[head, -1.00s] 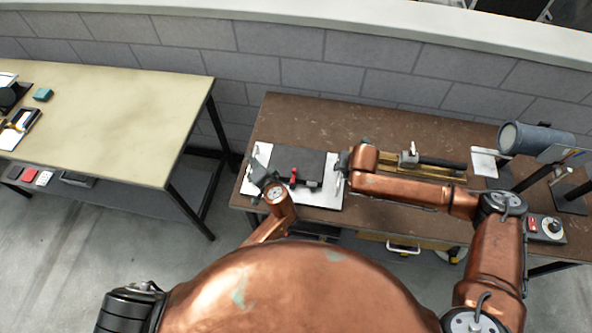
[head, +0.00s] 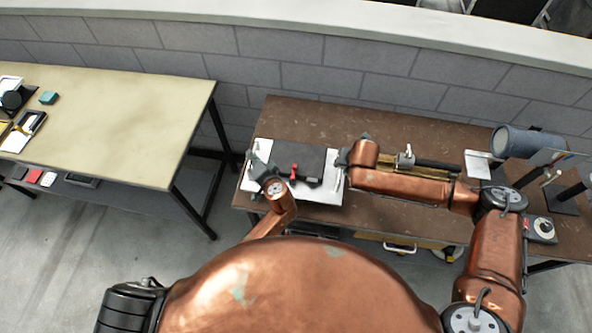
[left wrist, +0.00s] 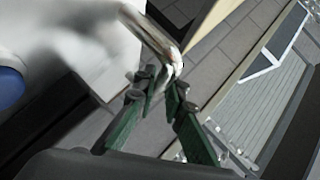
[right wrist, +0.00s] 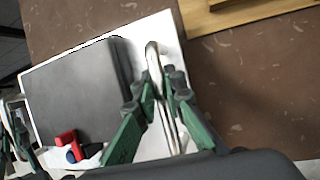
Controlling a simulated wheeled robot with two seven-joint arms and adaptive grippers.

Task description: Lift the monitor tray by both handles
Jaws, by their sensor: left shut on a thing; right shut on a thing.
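The monitor tray (head: 322,198) is a white board bearing a flat black slab (head: 300,160) and a small red part (head: 293,172). It is over the left part of the brown table; any gap beneath it is hard to judge. My left gripper (head: 256,165) is at the tray's left end, its green-padded fingers shut on the metal left handle (left wrist: 158,38). My right gripper (head: 345,161) is at the right end, shut on the right handle (right wrist: 153,60), a metal bar standing along that edge. The left wrist partly covers the tray's front.
The brown table (head: 440,135) also bears a brass-coloured rail device (head: 405,160) right of the tray and a grey cylinder (head: 515,140) on the far right. A block wall (head: 290,70) stands behind. A beige table (head: 120,130) is at left, with a gap between.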

